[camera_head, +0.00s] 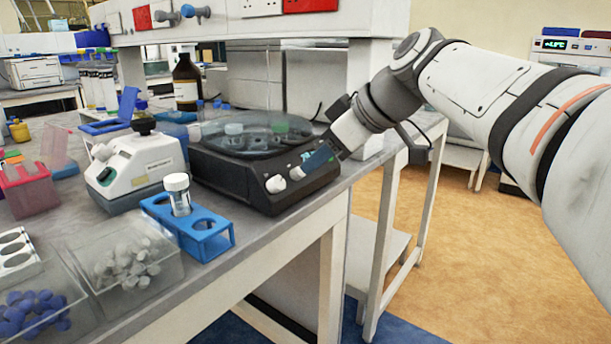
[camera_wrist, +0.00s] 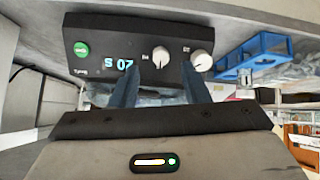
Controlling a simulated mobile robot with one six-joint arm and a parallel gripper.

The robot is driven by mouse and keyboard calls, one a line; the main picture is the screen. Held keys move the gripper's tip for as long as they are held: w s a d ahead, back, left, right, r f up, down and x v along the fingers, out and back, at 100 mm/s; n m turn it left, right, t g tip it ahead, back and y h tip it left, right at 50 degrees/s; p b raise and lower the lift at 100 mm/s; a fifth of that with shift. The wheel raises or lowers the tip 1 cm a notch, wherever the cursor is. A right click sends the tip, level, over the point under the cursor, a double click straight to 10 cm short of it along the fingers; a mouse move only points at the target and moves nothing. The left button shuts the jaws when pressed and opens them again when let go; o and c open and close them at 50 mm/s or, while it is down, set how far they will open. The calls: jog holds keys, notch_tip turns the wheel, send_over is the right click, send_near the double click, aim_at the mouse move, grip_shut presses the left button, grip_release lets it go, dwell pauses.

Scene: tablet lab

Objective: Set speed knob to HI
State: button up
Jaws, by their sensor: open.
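The black machine (camera_head: 240,180) stands at the bench edge with a clear, domed lid. Its front panel shows in the wrist view (camera_wrist: 95,28) with two white knobs, a lit display (camera_wrist: 119,62) and a green button (camera_wrist: 81,49). One knob (camera_wrist: 161,57) lies between my finger lines in the wrist view; the other knob (camera_wrist: 202,61) is just right of the right fingertip. The labels are too small to read surely. My gripper (camera_wrist: 158,84) is open and empty, its blue fingers pointing at the panel. In the head view my gripper (camera_head: 318,160) is at the panel's right part. Contact cannot be told.
A blue rack (camera_head: 190,230) with a capped tube stands left of the machine, also visible in the wrist view (camera_wrist: 255,55). A white device (camera_head: 135,165) and a clear bin (camera_head: 122,262) are further left. The floor (camera_head: 460,250) right of the bench is free.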

aim_at(298, 173)
jog(key=shift+b+x, duration=0.55)
jog(key=shift+x, duration=1.7)
jog(key=shift+c, duration=0.3)
grip_shut()
